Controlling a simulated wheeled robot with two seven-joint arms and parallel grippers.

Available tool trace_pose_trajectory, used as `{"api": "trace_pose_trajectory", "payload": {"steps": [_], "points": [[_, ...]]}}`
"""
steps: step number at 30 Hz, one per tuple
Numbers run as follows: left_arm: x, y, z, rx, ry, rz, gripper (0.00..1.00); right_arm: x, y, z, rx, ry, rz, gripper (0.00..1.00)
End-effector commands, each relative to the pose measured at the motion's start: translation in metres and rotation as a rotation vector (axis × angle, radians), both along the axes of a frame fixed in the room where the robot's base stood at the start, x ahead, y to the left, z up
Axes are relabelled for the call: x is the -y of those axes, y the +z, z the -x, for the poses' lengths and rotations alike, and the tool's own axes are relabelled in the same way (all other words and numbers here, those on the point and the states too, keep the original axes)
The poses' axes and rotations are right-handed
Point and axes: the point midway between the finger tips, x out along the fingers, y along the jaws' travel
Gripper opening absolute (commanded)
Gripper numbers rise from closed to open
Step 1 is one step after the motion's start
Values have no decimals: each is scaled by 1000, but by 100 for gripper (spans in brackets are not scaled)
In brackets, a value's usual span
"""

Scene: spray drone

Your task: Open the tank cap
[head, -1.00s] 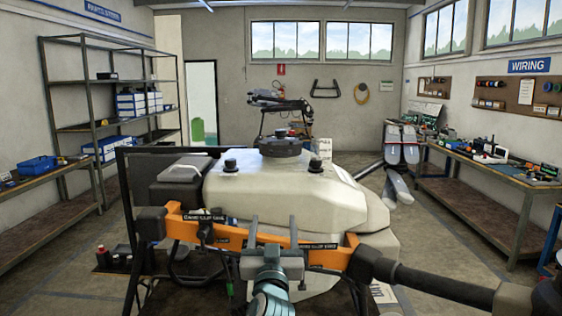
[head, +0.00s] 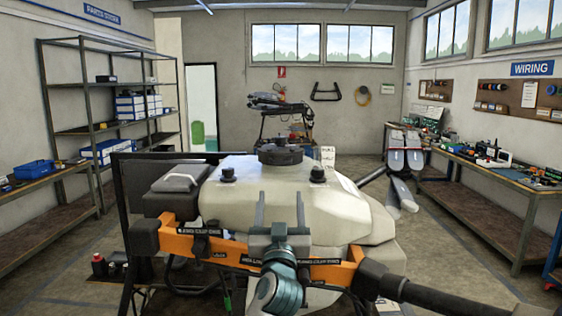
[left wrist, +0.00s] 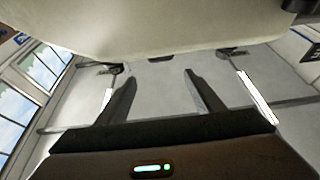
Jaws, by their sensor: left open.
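The white spray drone tank (head: 285,195) stands in front of me on an orange and black frame. Its black round tank cap (head: 281,154) sits on top at the middle, apparently seated. My left gripper (head: 280,197) is open in front of the tank's near face, lower than the cap, with nothing between its fingers. In the left wrist view the two open fingers (left wrist: 157,75) show with a gap between them, and the pale tank (left wrist: 150,25) fills the top of the picture. The cap cannot be made out there. My right gripper is not in view.
Two small black knobs (head: 228,174) flank the cap on the tank top. The orange frame bar (head: 215,245) and a black drone arm (head: 430,296) run across the front. A workbench (head: 500,190) stands at right, metal shelves (head: 120,110) at left.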

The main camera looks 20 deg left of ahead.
Motion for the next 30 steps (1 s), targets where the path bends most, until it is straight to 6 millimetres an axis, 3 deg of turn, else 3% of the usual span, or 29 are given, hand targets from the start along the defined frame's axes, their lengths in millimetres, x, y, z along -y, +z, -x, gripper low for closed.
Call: {"api": "trace_pose_trajectory", "payload": {"steps": [4, 21, 30], "points": [[-5, 12, -16, 1, 2, -2, 62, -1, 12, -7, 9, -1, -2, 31], [-30, 49, -104, -2, 1, -2, 62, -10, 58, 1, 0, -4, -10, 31], [-39, 60, -136, -1, 2, -1, 62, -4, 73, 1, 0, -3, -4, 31]]}}
